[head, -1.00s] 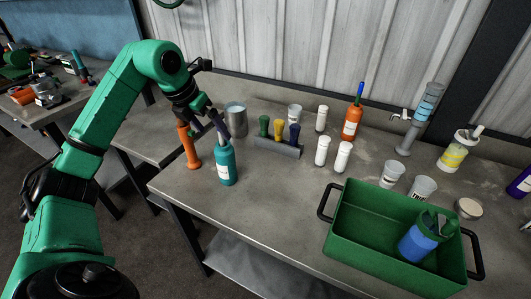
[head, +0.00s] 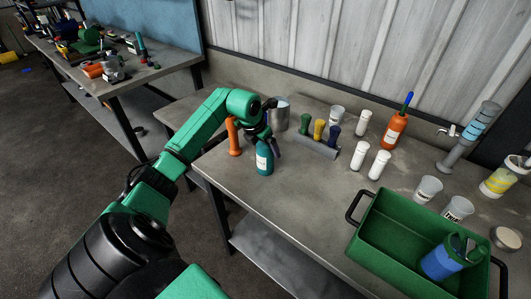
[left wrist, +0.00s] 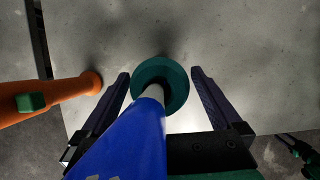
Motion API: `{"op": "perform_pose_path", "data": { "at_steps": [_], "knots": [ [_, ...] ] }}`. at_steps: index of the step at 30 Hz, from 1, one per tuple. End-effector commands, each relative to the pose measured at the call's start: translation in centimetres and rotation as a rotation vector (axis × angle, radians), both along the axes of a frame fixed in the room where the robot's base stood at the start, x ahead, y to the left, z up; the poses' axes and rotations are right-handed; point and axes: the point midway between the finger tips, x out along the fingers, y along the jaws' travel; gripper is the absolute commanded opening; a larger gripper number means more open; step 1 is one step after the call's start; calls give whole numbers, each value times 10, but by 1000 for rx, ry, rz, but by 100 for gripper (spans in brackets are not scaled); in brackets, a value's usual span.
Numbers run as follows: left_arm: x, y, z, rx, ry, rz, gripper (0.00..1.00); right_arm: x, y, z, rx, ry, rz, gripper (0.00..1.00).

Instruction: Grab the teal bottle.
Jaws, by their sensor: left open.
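The teal bottle (head: 264,160) stands upright near the left front edge of the workbench, with a pale label. My left gripper (head: 268,143) is open at its top, partly covering it in the head view. In the left wrist view the teal bottle (left wrist: 176,82) lies between the two dark fingers, with a gap visible on each side. A blue piece (left wrist: 125,140) on a pale stem rises from the bottle's top toward the camera. My right gripper is not in view.
An orange object (head: 233,137) stands close left of the bottle. A metal cup (head: 281,114) and a rack with several coloured handles (head: 316,147) stand behind it. A green crate (head: 391,230) holding a blue item is at the right. The bench front between is clear.

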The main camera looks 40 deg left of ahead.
Motion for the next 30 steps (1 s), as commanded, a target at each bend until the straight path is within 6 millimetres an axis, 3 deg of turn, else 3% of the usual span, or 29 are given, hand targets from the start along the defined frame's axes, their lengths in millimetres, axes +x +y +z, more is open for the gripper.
{"op": "perform_pose_path", "data": {
  "at_steps": [1,6,9,23,26,30],
  "knots": [
    [0,0,0,0,0,0,98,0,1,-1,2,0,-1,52],
    [0,0,0,0,0,0,33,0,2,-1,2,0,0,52],
    [0,0,0,-1,0,0,0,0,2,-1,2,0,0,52],
    [1,0,12,-1,-5,1,0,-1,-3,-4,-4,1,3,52],
    [1,1,31,2,-8,1,0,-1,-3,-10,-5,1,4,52],
    [2,1,84,2,-14,2,0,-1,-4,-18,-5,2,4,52]
  ]
}}
